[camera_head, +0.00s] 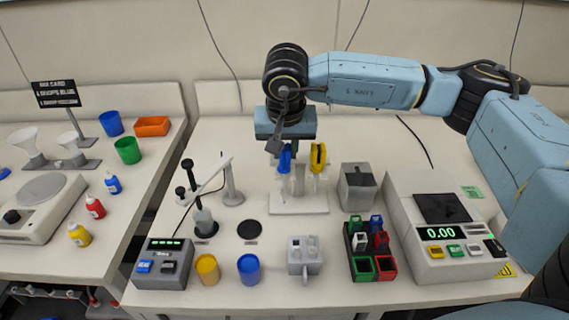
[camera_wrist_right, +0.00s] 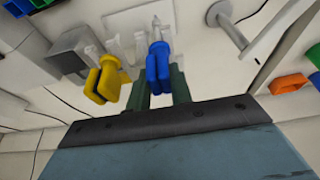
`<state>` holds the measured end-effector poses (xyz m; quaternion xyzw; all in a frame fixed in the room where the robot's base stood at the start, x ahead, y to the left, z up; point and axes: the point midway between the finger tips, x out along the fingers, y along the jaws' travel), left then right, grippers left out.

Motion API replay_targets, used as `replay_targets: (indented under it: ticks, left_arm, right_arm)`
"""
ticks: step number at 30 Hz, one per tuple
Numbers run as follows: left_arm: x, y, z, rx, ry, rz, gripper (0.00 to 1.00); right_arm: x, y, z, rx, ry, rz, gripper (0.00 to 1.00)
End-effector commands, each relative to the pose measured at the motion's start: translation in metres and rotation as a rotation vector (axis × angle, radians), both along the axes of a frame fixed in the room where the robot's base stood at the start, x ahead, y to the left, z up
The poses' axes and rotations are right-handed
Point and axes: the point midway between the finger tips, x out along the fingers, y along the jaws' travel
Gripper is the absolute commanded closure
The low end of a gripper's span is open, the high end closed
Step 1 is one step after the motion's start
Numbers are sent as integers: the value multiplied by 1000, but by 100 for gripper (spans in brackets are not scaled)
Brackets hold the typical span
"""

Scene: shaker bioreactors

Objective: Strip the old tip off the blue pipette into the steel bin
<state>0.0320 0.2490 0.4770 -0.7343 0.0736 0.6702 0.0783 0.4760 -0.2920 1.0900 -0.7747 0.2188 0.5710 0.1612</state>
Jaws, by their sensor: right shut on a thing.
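The blue pipette (camera_head: 285,158) is upright at the white pipette stand (camera_head: 299,207), on its left side. My right gripper (camera_head: 287,148) reaches down from above and behind. In the wrist view its two dark green fingers (camera_wrist_right: 159,88) are on either side of the blue pipette (camera_wrist_right: 158,62), shut on its handle. A grey steel bin (camera_head: 357,197) with a dark top opening stands right of the stand. My left gripper is not in view.
A yellow pipette (camera_head: 318,158) hangs close to the right of the blue one; it also shows in the wrist view (camera_wrist_right: 103,78). A balance (camera_head: 440,215), a tube rack (camera_head: 361,240) and a grey block (camera_head: 303,256) stand nearby. A clamp post (camera_head: 233,185) is at left.

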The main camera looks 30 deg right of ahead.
Motion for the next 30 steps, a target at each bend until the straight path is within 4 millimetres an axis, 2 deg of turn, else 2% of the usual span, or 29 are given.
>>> replay_targets:
  ticks: [30]
  left_arm:
    - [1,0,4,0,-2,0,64]
  right_arm:
    - [0,1,10,3,-2,2,99]
